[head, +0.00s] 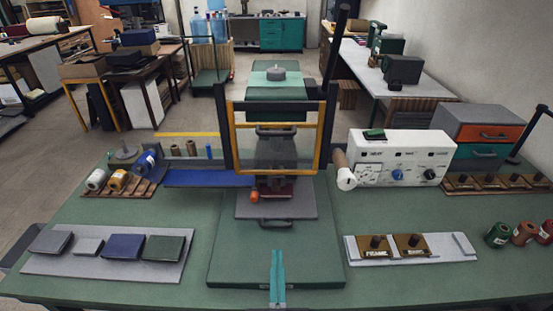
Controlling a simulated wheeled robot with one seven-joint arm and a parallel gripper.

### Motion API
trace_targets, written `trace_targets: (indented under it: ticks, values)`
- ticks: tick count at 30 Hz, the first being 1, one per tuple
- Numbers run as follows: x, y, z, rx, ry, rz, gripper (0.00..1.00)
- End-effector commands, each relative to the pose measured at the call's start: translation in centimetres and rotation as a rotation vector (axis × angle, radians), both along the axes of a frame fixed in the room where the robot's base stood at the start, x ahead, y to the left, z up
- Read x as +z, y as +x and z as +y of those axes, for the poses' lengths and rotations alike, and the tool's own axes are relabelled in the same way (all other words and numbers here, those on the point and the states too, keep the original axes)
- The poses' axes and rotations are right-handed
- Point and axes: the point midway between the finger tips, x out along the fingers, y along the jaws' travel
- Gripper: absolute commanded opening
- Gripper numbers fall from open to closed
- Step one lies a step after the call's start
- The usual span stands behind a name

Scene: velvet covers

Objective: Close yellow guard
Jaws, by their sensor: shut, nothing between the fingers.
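The yellow guard (232,133) is a yellow frame with a see-through panel, held between dark uprights of the press in the middle of the bench. Its lower bar hangs above the press bed (250,210), leaving a gap where a dark red block (290,190) and an orange knob (254,196) show. My gripper (277,252) shows as two teal fingers side by side at the bottom centre. It is shut and empty, in front of the bed and apart from the guard.
A white control box (402,147) stands right of the press, with a pale-ended roller (345,178) between. A blue plate (208,178) lies left. Trays of covers (60,267) and stamp blocks (437,243) flank the clear green base board (228,262).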

Motion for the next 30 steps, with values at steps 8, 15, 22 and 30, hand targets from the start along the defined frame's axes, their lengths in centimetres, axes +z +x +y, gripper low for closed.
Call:
trace_targets:
  ticks: [8,15,22,30]
  values:
    - [10.0,5.8,0.1,0.001,0.005,-0.157,0.0]
    - [17.6,8.5,0.2,0.003,0.011,-0.258,0.0]
    - [20.9,9.3,0.2,0.003,0.013,-0.299,0.0]
    - [22.1,10.9,0.2,0.004,0.014,-0.303,0.0]
